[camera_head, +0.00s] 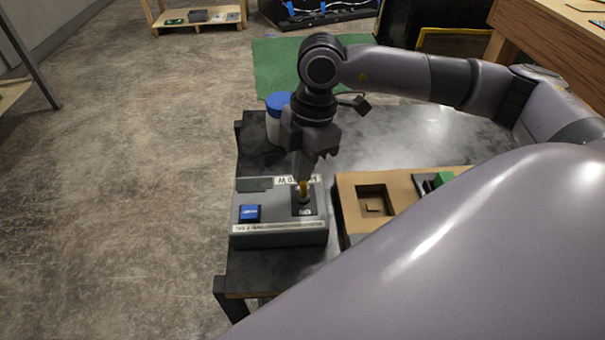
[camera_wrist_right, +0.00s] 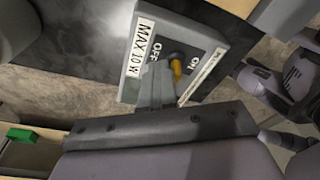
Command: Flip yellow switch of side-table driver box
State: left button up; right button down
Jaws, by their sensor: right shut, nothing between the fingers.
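The grey driver box (camera_head: 279,228) sits on the dark side table (camera_head: 262,283). Its yellow switch (camera_head: 303,189) stands on a dark plate at the box's right side, with an ON label nearest the head camera. My right gripper (camera_head: 304,176) is shut and empty, pointing down at the switch. In the right wrist view the box (camera_wrist_right: 132,62) shows OFF and ON labels, and the yellow switch (camera_wrist_right: 176,68) is right beside the fingertips (camera_wrist_right: 158,72). I cannot tell whether they touch it. My left gripper is not in view.
A blue button (camera_head: 250,213) is on the box's left. A white jar with a blue lid (camera_head: 278,102) stands behind the box. A brown tray (camera_head: 349,211) with a square recess lies to its right, with a green part (camera_head: 443,180). My own arm covers the lower right.

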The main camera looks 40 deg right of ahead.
jog(key=shift+s+a, duration=0.1)
jog(key=shift+s, duration=0.2)
jog(key=shift+r, duration=0.1)
notch_tip(320, 180, up, 7)
jog(key=p, duration=0.5)
jog(key=shift+w+d, duration=0.2)
jog(key=shift+w, duration=0.2)
dwell(0.4)
